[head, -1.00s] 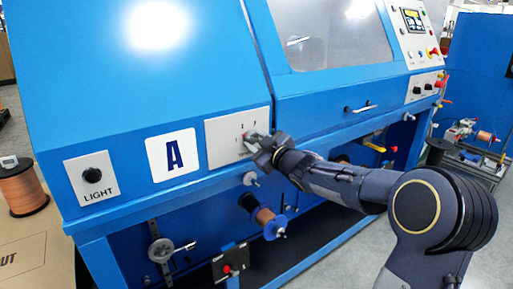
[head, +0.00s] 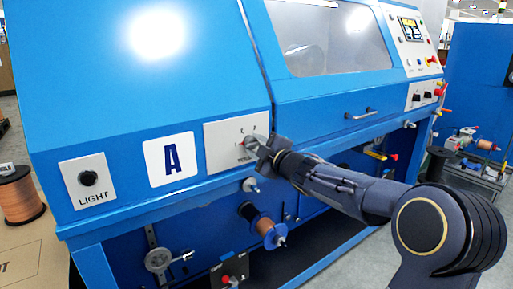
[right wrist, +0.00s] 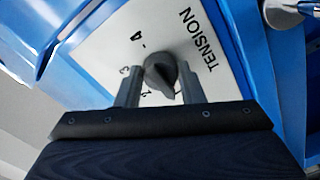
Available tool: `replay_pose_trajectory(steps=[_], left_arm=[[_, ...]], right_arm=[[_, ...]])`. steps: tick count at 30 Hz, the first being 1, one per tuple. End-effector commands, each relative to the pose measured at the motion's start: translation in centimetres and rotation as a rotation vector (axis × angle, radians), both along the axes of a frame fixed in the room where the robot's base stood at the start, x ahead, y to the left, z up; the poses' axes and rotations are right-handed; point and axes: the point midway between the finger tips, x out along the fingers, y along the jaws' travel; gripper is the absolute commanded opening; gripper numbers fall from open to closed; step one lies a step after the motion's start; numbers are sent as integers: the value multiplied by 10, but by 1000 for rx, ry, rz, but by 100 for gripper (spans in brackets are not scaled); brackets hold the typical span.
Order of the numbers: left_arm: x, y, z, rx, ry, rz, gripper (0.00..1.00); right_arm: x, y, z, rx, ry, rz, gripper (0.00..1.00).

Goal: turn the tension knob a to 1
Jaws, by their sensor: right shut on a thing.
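The tension knob (right wrist: 160,72) is a dark grey round knob with a pointer, on a light plate (right wrist: 100,45) marked TENSION. In the right wrist view its pointer faces down in the picture, near a partly hidden number; the marks 3 and 4 show to its left and above. The exact number it points at is hard to tell. My right gripper (right wrist: 160,90) has one finger on each side of the knob and is shut on it. In the head view the right gripper (head: 262,147) is against the plate (head: 222,145), beside the A sign (head: 170,160). My left gripper is not in view.
The blue machine (head: 100,110) fills most of the head view. A LIGHT knob (head: 88,178) is at the left on its own plate. A copper spool (head: 262,225) and a metal stud (head: 250,185) stick out below the gripper. A door handle (head: 361,113) is at the right.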

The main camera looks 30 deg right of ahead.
Motion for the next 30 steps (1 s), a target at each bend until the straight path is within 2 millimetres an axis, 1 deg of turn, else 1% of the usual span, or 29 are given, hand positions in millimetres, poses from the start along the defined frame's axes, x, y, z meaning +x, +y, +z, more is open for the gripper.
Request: replay_pose_trajectory(steps=[8, 9, 14, 23, 26, 30], left_arm=[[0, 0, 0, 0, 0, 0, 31], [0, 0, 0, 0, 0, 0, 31], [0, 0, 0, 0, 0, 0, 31], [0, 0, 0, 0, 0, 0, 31], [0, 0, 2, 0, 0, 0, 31], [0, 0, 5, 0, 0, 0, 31]], right_arm=[[0, 1, -1, -4, 2, 1, 12], [0, 1, -1, -4, 2, 1, 36], [0, 1, -1, -2, 2, 1, 57], [-2, 0, 0, -1, 1, 0, 57], [-12, -1, 1, -2, 1, 0, 57], [-37, -4, 1, -2, 1, -2, 57]])
